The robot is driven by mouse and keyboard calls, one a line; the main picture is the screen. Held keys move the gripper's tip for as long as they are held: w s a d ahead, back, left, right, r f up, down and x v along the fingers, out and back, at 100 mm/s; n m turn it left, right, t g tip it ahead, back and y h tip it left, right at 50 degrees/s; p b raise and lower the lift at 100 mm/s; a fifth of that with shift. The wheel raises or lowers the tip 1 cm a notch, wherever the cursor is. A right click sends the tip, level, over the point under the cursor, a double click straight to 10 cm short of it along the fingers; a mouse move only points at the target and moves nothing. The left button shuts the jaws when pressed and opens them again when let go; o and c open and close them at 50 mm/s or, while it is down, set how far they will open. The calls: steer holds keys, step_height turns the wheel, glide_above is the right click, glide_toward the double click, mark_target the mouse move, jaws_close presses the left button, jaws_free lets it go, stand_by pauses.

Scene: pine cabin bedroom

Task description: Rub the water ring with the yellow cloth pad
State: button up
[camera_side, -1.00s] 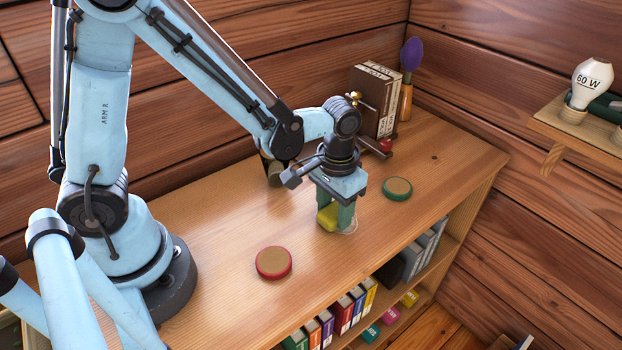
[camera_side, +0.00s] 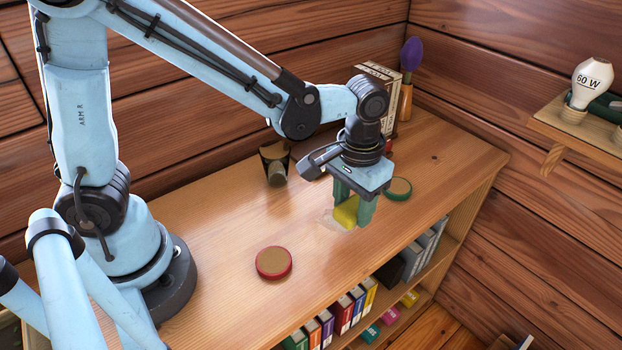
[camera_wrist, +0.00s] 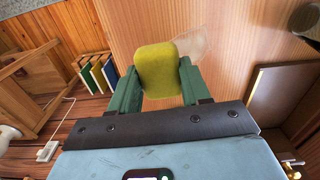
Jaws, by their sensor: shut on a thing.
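The yellow cloth pad (camera_side: 346,211) is between the green fingers of my gripper (camera_side: 353,213), which is shut on it. It also shows in the wrist view (camera_wrist: 158,70), held between both fingertips. The pad is at or just above the wooden top (camera_side: 220,225); I cannot tell whether it touches. The water ring (camera_side: 331,220) is a pale, faint patch just left of the pad in the side view. In the wrist view the ring (camera_wrist: 196,42) shows to the pad's upper right, partly hidden by the pad.
A red-rimmed disc (camera_side: 273,263) lies at the front left and a green-rimmed disc (camera_side: 398,188) just behind my gripper to the right. A dark cup-like object (camera_side: 275,165) stands at the back. Books (camera_side: 376,75) and a purple-headed brush (camera_side: 411,60) stand at the far corner.

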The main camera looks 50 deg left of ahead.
steer(key=shift+r, duration=1.45)
